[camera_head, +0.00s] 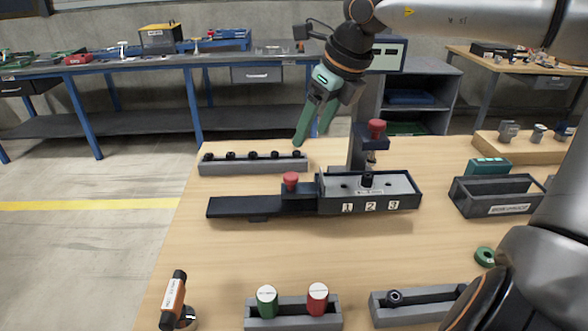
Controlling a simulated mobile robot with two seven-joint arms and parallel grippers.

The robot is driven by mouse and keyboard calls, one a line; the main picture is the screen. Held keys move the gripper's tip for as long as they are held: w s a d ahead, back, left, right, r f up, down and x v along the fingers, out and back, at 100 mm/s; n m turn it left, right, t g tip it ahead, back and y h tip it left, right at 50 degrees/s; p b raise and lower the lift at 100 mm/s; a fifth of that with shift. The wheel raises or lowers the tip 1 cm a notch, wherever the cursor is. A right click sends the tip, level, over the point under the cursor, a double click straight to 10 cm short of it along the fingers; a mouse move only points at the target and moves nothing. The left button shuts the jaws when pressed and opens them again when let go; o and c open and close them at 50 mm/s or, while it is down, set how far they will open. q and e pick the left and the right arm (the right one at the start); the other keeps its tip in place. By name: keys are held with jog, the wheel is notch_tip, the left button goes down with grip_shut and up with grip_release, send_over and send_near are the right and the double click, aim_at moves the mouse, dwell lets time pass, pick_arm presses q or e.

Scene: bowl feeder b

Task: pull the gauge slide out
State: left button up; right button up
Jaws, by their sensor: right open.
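The gauge fixture (368,205) is a dark box with a grey top and labels 1, 2 and 3, standing mid-table. A flat black bar (237,206) extends left from it. A dark block with a red knob (291,181) sits on this bar against the box's left end; it looks like the gauge slide. A dark post with another red knob (376,127) rises at the box's back. My right gripper (311,136) has green fingers, open and empty, above and behind the slide, apart from it. My left gripper is not in view.
A grey rack (253,167) with several black pegs lies behind the slide. An open dark bin (497,196) stands right of the fixture. In front are a holder with green and red cylinders (293,311) and an orange-handled tool (173,299). Bare table surrounds the bar's left end.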

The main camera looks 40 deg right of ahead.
aim_at(292, 175)
jog(key=x, duration=1.2)
jog(key=shift+f, duration=0.25)
grip_shut()
dwell(1.0)
